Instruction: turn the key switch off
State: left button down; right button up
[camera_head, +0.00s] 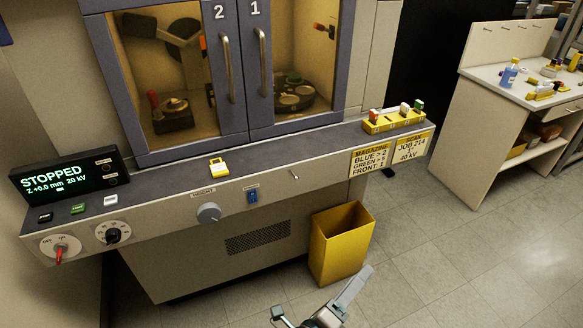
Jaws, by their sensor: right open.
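The key switch (66,246) is a round pale plate at the left end of the machine's front panel, with small markings above it that look like OFF and ON. A red key (59,254) sits in it, its handle hanging roughly downward. The display (66,178) above reads STOPPED, Z +0.0 mm, 20 kV. My right gripper (318,296) is at the bottom centre, in front of the machine and well to the right of the key switch. Its fingers are spread and nothing is between them. My left gripper is out of view.
A black dial (113,235), a grey knob (209,213) and a blue switch (253,197) share the panel. A yellow bin (341,243) stands on the floor. The cabinet doors (232,70) are closed. Floor at right is clear.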

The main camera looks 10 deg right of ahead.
aim_at(60, 249)
jog(key=u, duration=1.4)
